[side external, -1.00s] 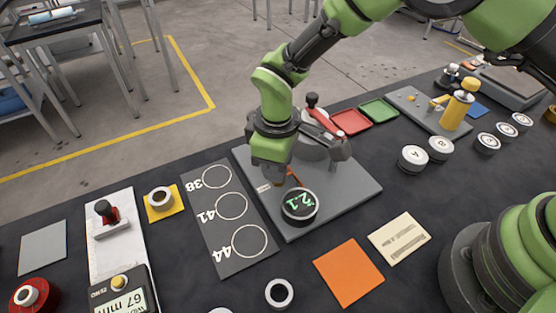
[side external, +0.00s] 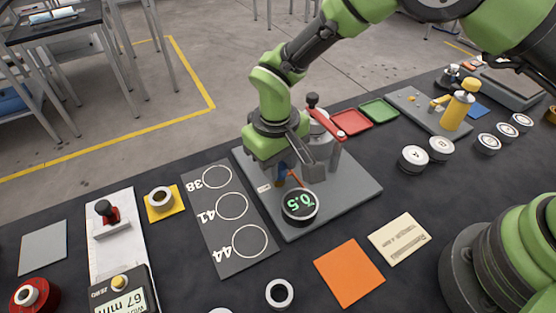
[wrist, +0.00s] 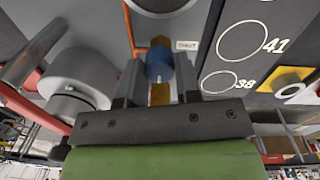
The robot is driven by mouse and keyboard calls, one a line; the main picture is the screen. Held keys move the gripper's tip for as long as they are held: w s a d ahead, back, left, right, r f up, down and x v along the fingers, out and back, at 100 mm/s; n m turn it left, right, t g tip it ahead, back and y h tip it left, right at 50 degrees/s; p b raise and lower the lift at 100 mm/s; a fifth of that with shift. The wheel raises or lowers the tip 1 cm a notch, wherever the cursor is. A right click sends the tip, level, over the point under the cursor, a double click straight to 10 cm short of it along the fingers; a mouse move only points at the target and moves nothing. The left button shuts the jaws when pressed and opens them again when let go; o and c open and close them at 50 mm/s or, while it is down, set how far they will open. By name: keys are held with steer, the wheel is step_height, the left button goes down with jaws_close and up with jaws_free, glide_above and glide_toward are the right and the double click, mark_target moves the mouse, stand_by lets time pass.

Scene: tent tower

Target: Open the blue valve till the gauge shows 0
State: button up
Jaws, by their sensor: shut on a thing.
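The blue valve (wrist: 158,65) shows in the wrist view between my two finger pads, with an orange-yellow piece on either side of it. A bit of its blue (side external: 282,170) also shows in the side view. My gripper (wrist: 160,80) is shut on the valve, and in the side view it (side external: 290,172) is low over the grey base plate (side external: 350,192). The round black gauge (side external: 300,206) stands on the plate in front of my gripper and shows 0.5 in green digits. The gauge's face is not visible in the wrist view.
A grey cylinder with a red lever (side external: 322,122) stands right behind my gripper. A dark board with circles (side external: 231,228) lies left of the plate. An orange square (side external: 348,272) and a cream card (side external: 399,238) lie in front. Red (side external: 350,121) and green (side external: 379,111) trays lie behind.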

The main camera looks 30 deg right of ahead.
steer(key=shift+w, duration=0.1)
steer(key=o, duration=0.9)
steer(key=r, duration=0.9)
steer(key=shift+a, duration=0.2)
steer(key=shift+r, duration=0.5)
